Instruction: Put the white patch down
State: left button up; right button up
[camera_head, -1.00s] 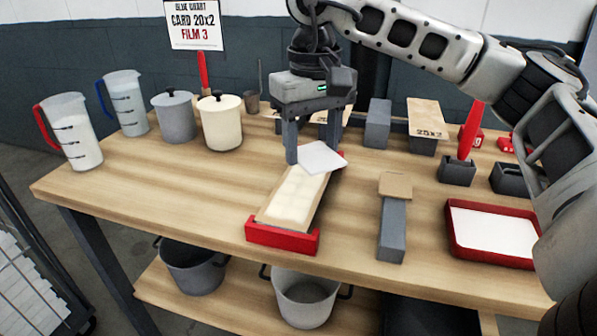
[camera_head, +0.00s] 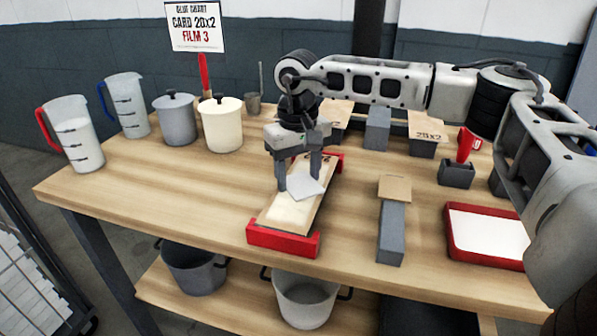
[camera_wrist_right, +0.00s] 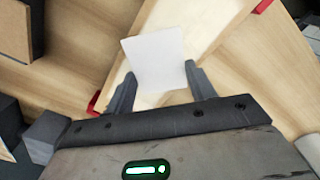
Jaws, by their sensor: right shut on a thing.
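The white patch (camera_head: 304,190) is a thin square between the fingers of my right gripper (camera_head: 300,182). The gripper is shut on it, over the middle of a long board (camera_head: 290,213) with a pale layer on top. The patch also shows in the right wrist view (camera_wrist_right: 158,60), tilted a little, between the two fingertips (camera_wrist_right: 160,85). I cannot tell whether the patch touches the board. The board lies in a holder with red ends (camera_head: 283,240). My left gripper is not in view.
A red tray with white contents (camera_head: 490,236) is at the right. A grey block with a tan top (camera_head: 391,225) stands between it and the board. Jugs (camera_head: 72,133) and lidded pots (camera_head: 221,122) stand at the left. The table's left front is clear.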

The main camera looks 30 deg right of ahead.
aim_at(298, 181)
jog(key=shift+f, duration=0.1)
jog(key=shift+s+f, duration=0.2)
jog(key=shift+f, duration=0.2)
jog(key=shift+s+a+f+b, duration=0.1)
jog(key=shift+f+b, duration=0.15)
jog(key=shift+b, duration=0.1)
jog(key=o, duration=0.8)
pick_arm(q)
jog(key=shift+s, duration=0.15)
pick_arm(e)
jog(key=shift+o, duration=0.8)
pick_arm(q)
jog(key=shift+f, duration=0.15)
pick_arm(e)
jog(key=shift+a, duration=0.1)
jog(key=shift+r, duration=0.3)
pick_arm(q)
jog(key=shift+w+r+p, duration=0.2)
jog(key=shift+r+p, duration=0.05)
jog(key=shift+p, duration=0.15)
pick_arm(e)
notch_tip(298, 181, up, 13)
jog(key=shift+w, duration=0.3)
